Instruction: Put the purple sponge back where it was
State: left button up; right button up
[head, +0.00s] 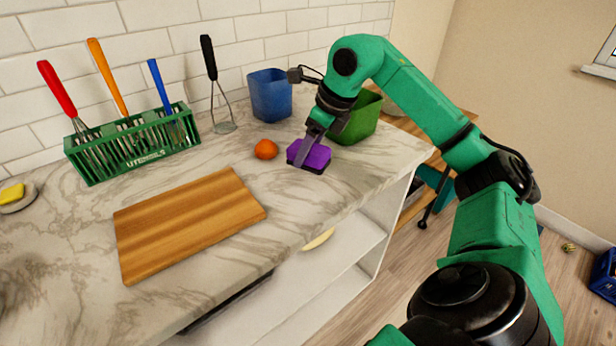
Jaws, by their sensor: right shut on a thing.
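The purple sponge (316,158) is near the right end of the marble counter, to the right of a small orange fruit. My right gripper (306,154) comes down on it from above and is shut on it. The sponge is at or very close to the counter top; I cannot tell whether it touches. My left gripper is not in the head view.
A blue bin (270,95) and a green bin (359,118) stand behind the sponge. The orange fruit (266,149) is close on its left. A cutting board (185,225), a green utensil rack (133,145) and a yellow sponge (12,194) on a dish are further left.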

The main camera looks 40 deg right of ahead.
aim_at(310, 163)
notch_tip(310, 163, down, 4)
jog(key=shift+f+b, duration=0.2)
jog(key=shift+b, duration=0.55)
jog(key=shift+f, duration=0.2)
jog(key=o, duration=1.2)
jog(key=shift+r, duration=0.1)
jog(key=shift+s+r, duration=0.15)
jog(key=shift+r, duration=0.35)
jog(key=p+v, duration=0.2)
jog(key=v, duration=0.9)
jog(key=shift+s+r+p, duration=0.1)
jog(key=shift+p, duration=0.2)
